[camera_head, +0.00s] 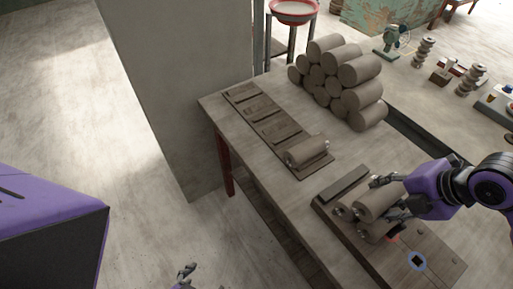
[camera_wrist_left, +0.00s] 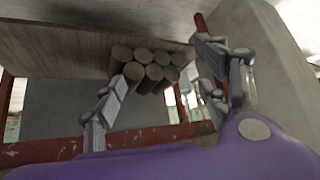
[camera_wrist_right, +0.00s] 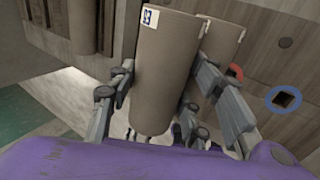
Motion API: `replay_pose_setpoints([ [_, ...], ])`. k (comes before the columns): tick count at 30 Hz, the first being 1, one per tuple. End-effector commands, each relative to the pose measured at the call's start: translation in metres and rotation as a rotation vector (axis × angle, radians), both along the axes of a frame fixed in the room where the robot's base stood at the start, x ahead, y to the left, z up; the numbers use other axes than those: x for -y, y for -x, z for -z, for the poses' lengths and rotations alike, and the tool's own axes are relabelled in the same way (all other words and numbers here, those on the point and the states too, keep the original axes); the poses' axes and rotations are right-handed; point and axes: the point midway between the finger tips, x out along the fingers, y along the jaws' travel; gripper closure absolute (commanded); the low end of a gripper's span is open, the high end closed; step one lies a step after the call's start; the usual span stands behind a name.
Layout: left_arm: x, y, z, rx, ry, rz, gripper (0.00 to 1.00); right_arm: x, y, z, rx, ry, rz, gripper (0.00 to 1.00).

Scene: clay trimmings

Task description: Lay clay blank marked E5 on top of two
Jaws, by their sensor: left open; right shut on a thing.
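My right gripper (camera_head: 384,203) is shut on a grey-brown clay blank (camera_head: 376,199). One also shows in the right wrist view (camera_wrist_right: 224,42), right beside the held blank. I cannot tell whether the held blank touches them. My left gripper (camera_head: 186,272) is open and empty, low beside the table.
A board (camera_head: 430,262) with a blue-ringed square hole lies under the blanks, with a dark bar (camera_head: 345,184) at its left. A slotted rack (camera_head: 262,118) holds one blank (camera_head: 305,151). A pile of several blanks (camera_head: 340,80) stands behind. A grey pillar (camera_head: 180,90) adjoins the table.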

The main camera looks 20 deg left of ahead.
Motion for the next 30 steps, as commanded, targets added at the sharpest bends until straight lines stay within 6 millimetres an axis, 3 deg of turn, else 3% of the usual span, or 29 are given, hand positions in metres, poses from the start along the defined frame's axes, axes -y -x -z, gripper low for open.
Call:
replay_pose_setpoints([
  [14,0.001,-0.001,0.002,0.000,0.001,0.002,0.32,0.002,0.004,0.011,-0.014,0.008,0.001,1.00],
  [15,0.001,-0.001,0.002,0.000,0.001,0.002,0.32,0.002,0.004,0.011,-0.015,0.008,0.000,0.52],
  [18,0.001,-0.001,0.002,0.000,0.001,0.002,0.32,0.002,0.004,0.012,-0.017,0.008,0.001,0.39],
  [20,0.000,-0.001,0.002,0.000,0.000,0.003,0.32,0.002,0.004,0.012,-0.016,0.007,0.001,0.32],
  [26,0.000,-0.001,0.001,0.001,0.001,0.002,0.32,0.001,0.003,0.009,-0.012,0.005,0.000,0.32],
  [30,0.005,-0.027,-0.006,0.043,0.003,0.016,0.32,0.002,0.003,0.008,-0.011,0.006,0.001,0.32],
])
